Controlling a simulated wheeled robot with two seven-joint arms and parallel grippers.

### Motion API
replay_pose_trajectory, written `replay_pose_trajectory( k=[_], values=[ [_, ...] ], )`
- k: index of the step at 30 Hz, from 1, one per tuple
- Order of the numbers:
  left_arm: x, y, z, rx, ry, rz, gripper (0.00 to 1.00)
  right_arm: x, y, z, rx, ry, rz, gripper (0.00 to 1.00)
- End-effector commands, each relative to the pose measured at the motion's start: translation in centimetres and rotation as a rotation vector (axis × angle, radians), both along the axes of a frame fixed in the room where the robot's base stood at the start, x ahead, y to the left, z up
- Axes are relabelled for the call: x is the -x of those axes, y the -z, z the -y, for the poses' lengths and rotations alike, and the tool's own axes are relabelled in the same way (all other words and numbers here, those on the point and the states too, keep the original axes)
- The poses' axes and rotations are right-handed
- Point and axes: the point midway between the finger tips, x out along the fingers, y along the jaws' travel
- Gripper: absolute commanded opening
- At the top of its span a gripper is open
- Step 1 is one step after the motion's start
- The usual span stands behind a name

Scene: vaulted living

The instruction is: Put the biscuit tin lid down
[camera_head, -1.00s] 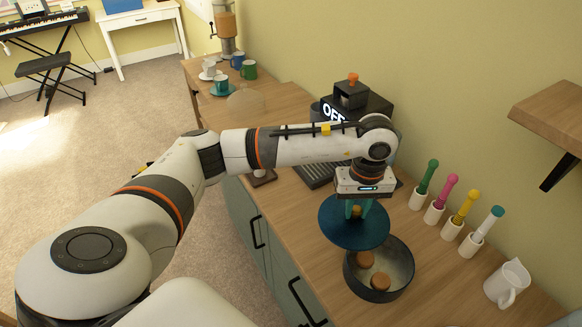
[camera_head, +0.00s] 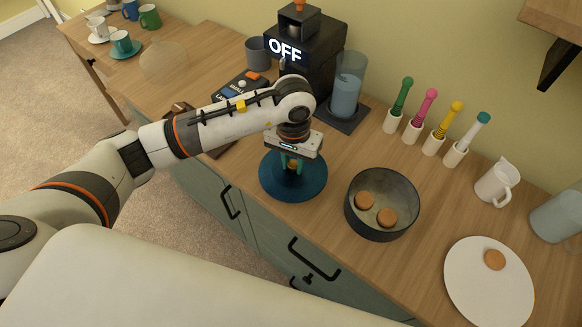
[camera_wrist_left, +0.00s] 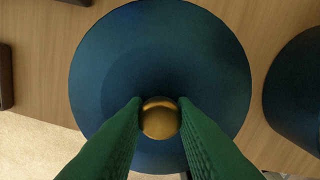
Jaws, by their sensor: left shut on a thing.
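The biscuit tin lid (camera_head: 305,187) is a round dark blue disc with a brass knob. My left gripper (camera_head: 292,163) is shut on the knob, with the lid flat beneath it, left of the tin. In the left wrist view the green fingers flank the brass knob (camera_wrist_left: 160,118) at the middle of the lid (camera_wrist_left: 160,50). I cannot tell whether the lid touches the counter. The open biscuit tin (camera_head: 382,232) holds two round biscuits (camera_head: 387,217); its dark side also shows in the left wrist view (camera_wrist_left: 300,90). My right gripper is not in view.
A white plate (camera_head: 480,300) with one biscuit (camera_head: 494,260) lies at the right. Behind stand several coloured-handled tools in white holders (camera_head: 411,133), a white jug (camera_head: 497,182) and a black machine reading OFF (camera_head: 300,45). The wooden counter's front edge is close to the lid.

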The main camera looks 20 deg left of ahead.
Motion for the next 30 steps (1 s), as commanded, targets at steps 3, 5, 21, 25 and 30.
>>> replay_pose_trajectory(
  k=[3,5,21,25,30],
  values=[
    [0.1,0.9,0.0,-0.001,-0.001,-0.003,0.01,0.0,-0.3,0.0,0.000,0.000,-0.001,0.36],
    [0.1,1.7,0.0,-0.001,-0.001,-0.003,0.01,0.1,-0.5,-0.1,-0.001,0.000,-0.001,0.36],
    [0.0,4.3,-0.1,-0.001,-0.001,0.001,0.01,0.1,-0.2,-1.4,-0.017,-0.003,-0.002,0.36],
    [0.0,4.1,0.0,-0.001,-0.001,0.000,0.45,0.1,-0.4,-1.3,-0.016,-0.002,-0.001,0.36],
    [0.0,4.1,-0.1,-0.001,-0.001,0.000,0.46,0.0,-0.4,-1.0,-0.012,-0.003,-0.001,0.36]
  ],
)
